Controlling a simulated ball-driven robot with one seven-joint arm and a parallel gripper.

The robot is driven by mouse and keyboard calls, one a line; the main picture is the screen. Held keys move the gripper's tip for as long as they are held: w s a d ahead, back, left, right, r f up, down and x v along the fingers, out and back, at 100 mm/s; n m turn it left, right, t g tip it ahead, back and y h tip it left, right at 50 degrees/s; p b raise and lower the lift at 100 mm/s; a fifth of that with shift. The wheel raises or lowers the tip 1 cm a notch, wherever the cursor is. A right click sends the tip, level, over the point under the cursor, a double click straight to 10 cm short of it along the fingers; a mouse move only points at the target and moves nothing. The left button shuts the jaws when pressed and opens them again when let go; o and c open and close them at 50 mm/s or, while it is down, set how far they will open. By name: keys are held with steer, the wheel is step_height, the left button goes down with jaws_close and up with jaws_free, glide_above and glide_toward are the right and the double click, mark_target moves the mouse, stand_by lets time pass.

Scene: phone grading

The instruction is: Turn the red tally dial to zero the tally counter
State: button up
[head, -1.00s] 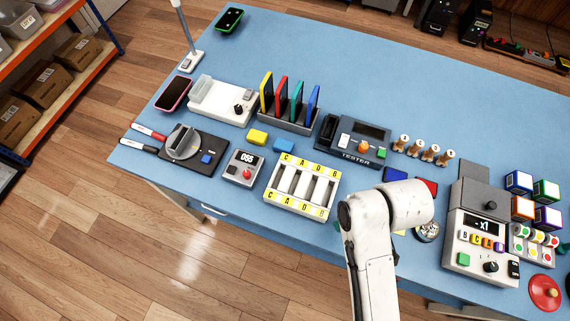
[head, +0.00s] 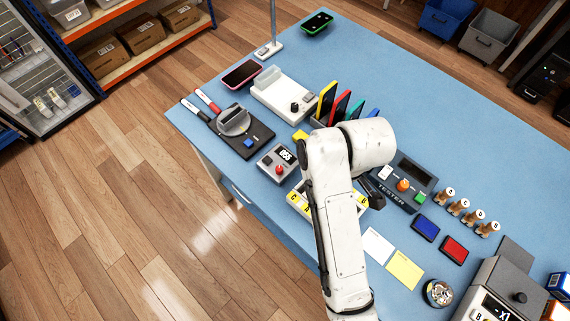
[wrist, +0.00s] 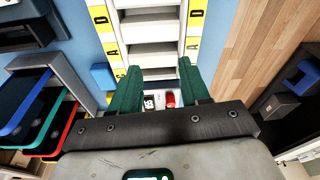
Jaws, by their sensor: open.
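The tally counter (head: 270,168) is a small grey box on the blue table, left of my arm in the head view. Its display (head: 286,155) shows digits that look like 055. The red tally dial (head: 279,170) sits on its top face. In the wrist view the red dial (wrist: 170,99) and the display (wrist: 149,102) show between my fingers, partly cut off by the gripper body. My gripper (wrist: 158,68) is open and empty, with green fingers apart, above the table. In the head view my arm hides it.
A white tray with yellow lettered edges (wrist: 197,19) lies beside the counter. Coloured upright panels (head: 326,101) and the tester (head: 396,194) stand near my arm. The table's front edge is close to the counter.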

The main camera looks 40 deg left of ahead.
mark_target(279, 168)
steer(key=a+r+n+h, duration=0.2)
steer(key=a+r+n, duration=0.45)
steer(key=a, duration=0.65)
steer(key=shift+n, duration=0.45)
steer(key=f, duration=0.7)
steer(key=s+f, duration=0.1)
steer(key=f, duration=0.2)
steer(key=shift+d+f, duration=0.25)
steer(key=shift+f, duration=0.15)
jaws_close()
